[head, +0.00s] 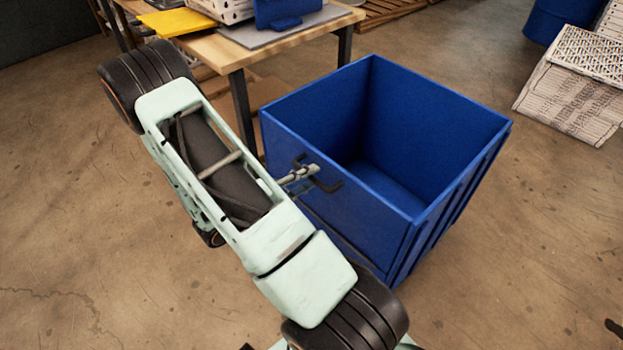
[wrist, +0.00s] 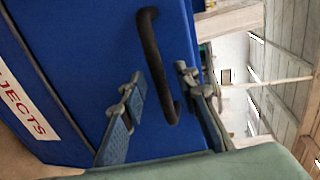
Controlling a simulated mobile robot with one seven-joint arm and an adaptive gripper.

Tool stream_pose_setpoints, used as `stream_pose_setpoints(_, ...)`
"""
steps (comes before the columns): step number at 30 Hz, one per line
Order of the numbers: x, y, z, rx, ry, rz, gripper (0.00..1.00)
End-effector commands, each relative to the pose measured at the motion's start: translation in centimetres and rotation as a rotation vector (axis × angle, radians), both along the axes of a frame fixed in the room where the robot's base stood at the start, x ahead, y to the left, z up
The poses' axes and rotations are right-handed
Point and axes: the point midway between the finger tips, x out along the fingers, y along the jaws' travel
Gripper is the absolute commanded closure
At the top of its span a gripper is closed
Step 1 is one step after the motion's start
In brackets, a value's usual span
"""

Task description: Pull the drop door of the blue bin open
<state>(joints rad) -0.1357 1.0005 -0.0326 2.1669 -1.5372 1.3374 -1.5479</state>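The blue bin (head: 455,155) stands on the floor, open at the top and empty as far as I see. Its front drop door (head: 345,215) is upright, flush with the side walls, and looks shut. My gripper (wrist: 158,76) is open, one finger on each side of the handle. In the head view my gripper (head: 305,174) is at the door, with black handle parts (head: 328,187) beside it. Finger contact cannot be told.
A wooden table (head: 225,50) with a yellow item (head: 177,22) and a grey mat stands behind, to the left of the bin. A pale crate (head: 575,95) and a blue drum (head: 560,15) are at the back right.

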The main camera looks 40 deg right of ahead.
Motion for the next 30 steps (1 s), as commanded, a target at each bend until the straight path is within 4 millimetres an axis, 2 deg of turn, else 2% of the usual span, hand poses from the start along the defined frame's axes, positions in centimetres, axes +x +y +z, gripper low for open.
stream_pose_setpoints(4,0.07,-1.21,-0.28,0.000,-0.001,-0.001,0.71)
stream_pose_setpoints(13,0.12,-1.46,-0.26,0.000,-0.001,0.000,0.71)
stream_pose_setpoints(14,0.12,-1.46,-0.26,0.000,-0.001,0.000,0.72)
stream_pose_setpoints(21,0.11,-1.45,-0.27,0.000,-0.001,0.000,0.99)
stream_pose_setpoints(30,0.10,-1.45,-0.25,0.000,-0.001,0.000,1.00)
